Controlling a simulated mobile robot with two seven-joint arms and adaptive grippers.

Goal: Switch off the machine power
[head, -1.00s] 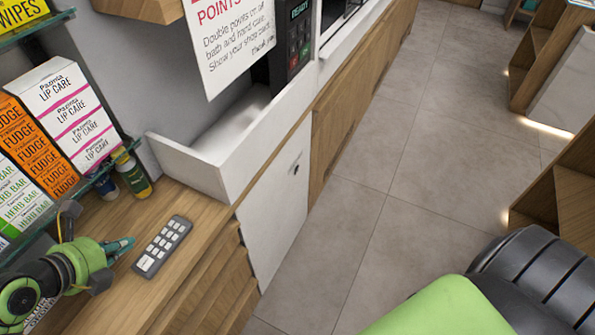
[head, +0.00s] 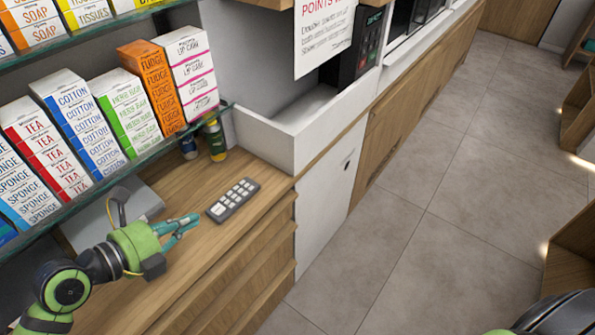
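A grey keypad (head: 234,199) with rows of white buttons lies flat on the wooden counter. My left gripper (head: 194,221) points at it from the left, a short way off, and does not touch it. Its teal fingers lie close together with nothing visible between them; whether they are fully shut is unclear. A dark upright machine (head: 369,45) with a small lit screen and red and green keys stands beyond the white tray, partly behind a hanging sign. No part is clearly marked as a power switch. My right gripper is out of view.
A glass shelf (head: 110,190) with boxed goods overhangs the counter's (head: 185,270) left side. Small bottles (head: 214,138) stand under its right end. A white-walled tray (head: 285,143) borders the counter's far end. Open tiled floor (head: 430,220) lies to the right.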

